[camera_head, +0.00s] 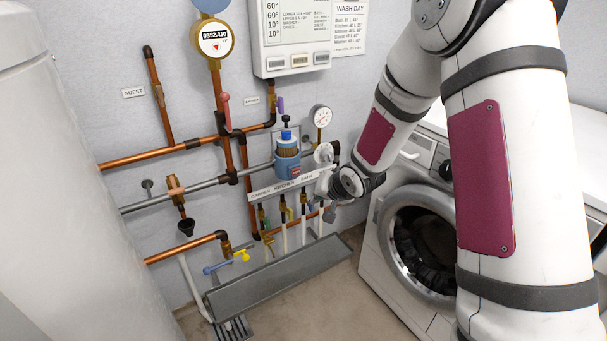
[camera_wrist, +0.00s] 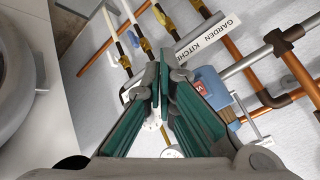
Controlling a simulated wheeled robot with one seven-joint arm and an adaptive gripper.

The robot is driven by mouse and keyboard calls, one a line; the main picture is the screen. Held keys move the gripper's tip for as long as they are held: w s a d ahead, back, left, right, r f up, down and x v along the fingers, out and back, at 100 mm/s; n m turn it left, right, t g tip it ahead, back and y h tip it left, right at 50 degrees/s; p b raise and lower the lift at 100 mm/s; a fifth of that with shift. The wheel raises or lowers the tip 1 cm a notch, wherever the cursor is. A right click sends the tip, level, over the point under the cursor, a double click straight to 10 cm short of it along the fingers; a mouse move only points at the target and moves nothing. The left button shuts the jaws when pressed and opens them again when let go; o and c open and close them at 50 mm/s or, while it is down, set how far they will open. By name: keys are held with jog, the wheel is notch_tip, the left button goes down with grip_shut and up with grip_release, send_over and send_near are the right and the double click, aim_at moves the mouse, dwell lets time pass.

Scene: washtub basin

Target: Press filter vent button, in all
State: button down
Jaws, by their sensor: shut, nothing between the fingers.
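The water filter (camera_head: 287,165) is a blue housing on the grey pipe, with a brownish band above its lower part. A blue and black knob-like piece (camera_head: 286,134) stands on its top; I cannot tell for certain that this is the vent button. In the wrist view the blue filter (camera_wrist: 212,86) with a red label lies just right of the fingertips, partly covered by them. My gripper (camera_wrist: 160,68) is shut and empty, its green-padded fingers together. In the head view my wrist is right of the filter, and the fingers are hard to make out.
A white label rail (camera_head: 290,184) with several valves runs below the filter. A pressure gauge (camera_head: 320,117) is above right. Copper pipes (camera_head: 160,153) cross the wall at left. A washing machine (camera_head: 410,220) stands right, and a grey trough (camera_head: 280,275) lies below.

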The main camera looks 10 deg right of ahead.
aim_at(296, 172)
jog(key=shift+w+d+f, duration=0.1)
jog(key=shift+f, duration=0.05)
jog(key=w+a, duration=0.2)
jog(key=w, duration=0.6)
jog(key=shift+w+a, duration=0.2)
jog(key=shift+a, duration=0.2)
jog(key=shift+w, duration=0.15)
dwell(1.4)
jog(key=shift+w+a, duration=0.15)
jog(key=shift+w, duration=0.1)
jog(key=shift+w+a, duration=0.1)
jog(key=shift+w, duration=0.3)
dwell(0.9)
jog(key=shift+s, duration=0.15)
jog(key=shift+s+d, duration=0.25)
jog(key=shift+s, duration=0.4)
